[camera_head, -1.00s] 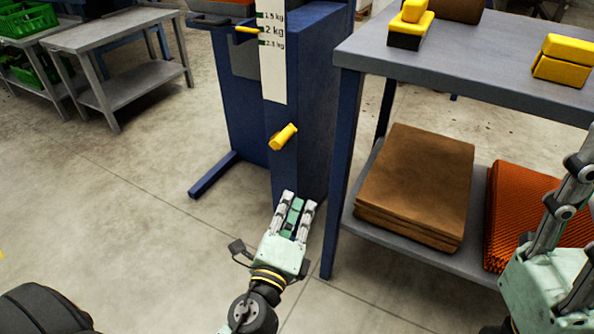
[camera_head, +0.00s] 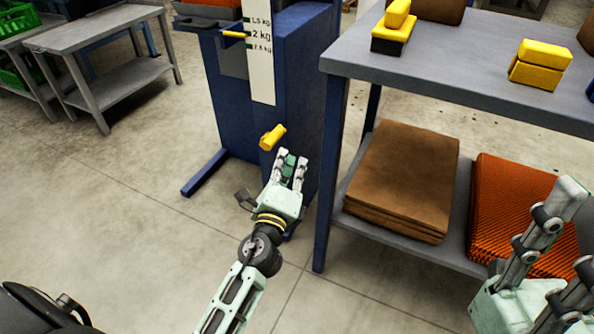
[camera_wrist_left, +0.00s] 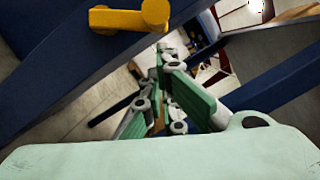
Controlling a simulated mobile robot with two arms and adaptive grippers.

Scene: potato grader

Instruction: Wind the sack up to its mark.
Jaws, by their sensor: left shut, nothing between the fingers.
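The blue stand (camera_head: 225,110) carries a white scale strip (camera_head: 260,60) with kg marks, with the 2 kg mark in its middle. A yellow pointer (camera_head: 235,34) sits beside the 2 kg mark. The yellow crank handle (camera_head: 272,137) sticks out of the front of the stand, below the strip. It also shows in the left wrist view (camera_wrist_left: 125,20), near the top. My left gripper (camera_head: 291,160) is shut and empty, just below and right of the handle, apart from it. My right gripper (camera_head: 565,200) is at the lower right; its finger opening is unclear. The sack is not clearly visible.
A grey table (camera_head: 440,60) stands right of the stand, with yellow blocks (camera_head: 540,65) on top. Its lower shelf holds folded brown sacks (camera_head: 405,180) and orange net sacks (camera_head: 510,215). A grey cart (camera_head: 110,60) stands far left. The floor between is clear.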

